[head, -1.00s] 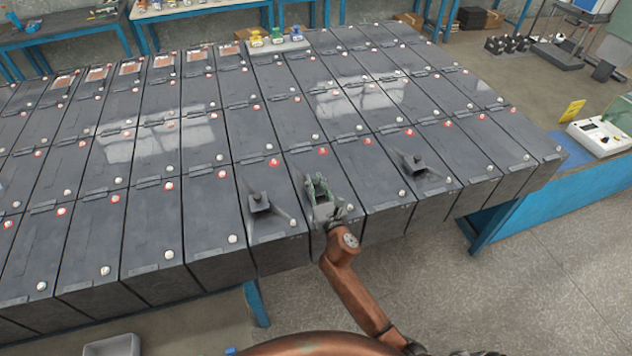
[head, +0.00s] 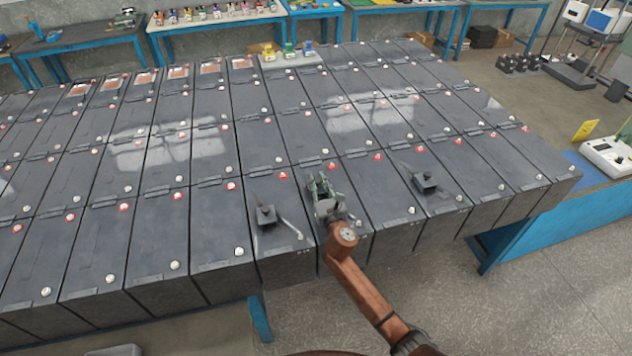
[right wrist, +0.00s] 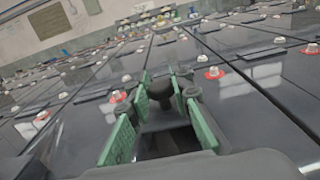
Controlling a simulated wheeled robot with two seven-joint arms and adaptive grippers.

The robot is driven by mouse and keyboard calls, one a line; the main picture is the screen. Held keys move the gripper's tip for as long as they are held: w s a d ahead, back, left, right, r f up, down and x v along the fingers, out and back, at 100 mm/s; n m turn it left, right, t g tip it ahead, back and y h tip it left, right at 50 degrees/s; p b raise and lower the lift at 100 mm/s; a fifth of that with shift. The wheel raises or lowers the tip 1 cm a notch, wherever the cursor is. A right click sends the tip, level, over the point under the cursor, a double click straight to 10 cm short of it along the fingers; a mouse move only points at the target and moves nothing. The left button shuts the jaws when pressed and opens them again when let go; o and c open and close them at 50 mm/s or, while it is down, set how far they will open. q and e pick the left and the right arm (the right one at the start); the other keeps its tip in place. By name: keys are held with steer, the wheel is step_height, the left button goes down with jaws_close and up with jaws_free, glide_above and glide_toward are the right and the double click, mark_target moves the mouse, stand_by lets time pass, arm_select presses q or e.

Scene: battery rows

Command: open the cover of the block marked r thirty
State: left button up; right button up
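My right gripper (head: 323,188) is over a grey block in the front row, and its arm comes up from the bottom right. In the right wrist view, its green-padded fingers (right wrist: 161,110) stand apart on either side of a dark post (right wrist: 160,90). I cannot tell whether the pads touch the post. The gripper hides much of this block's lid. The lids look closed. The marks on the blocks are too small to read, so I cannot tell which is r thirty. My left gripper is not in view.
Blocks stand tightly packed in rows, with white knobs and red discs. A tray of coloured items (head: 290,58) stands behind. Open floor (head: 560,290) lies at front right.

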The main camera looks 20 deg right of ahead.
steer(key=o, duration=0.5)
steer(key=s, duration=1.2)
steer(key=shift+a, duration=0.25)
steer(key=shift+c, duration=0.2)
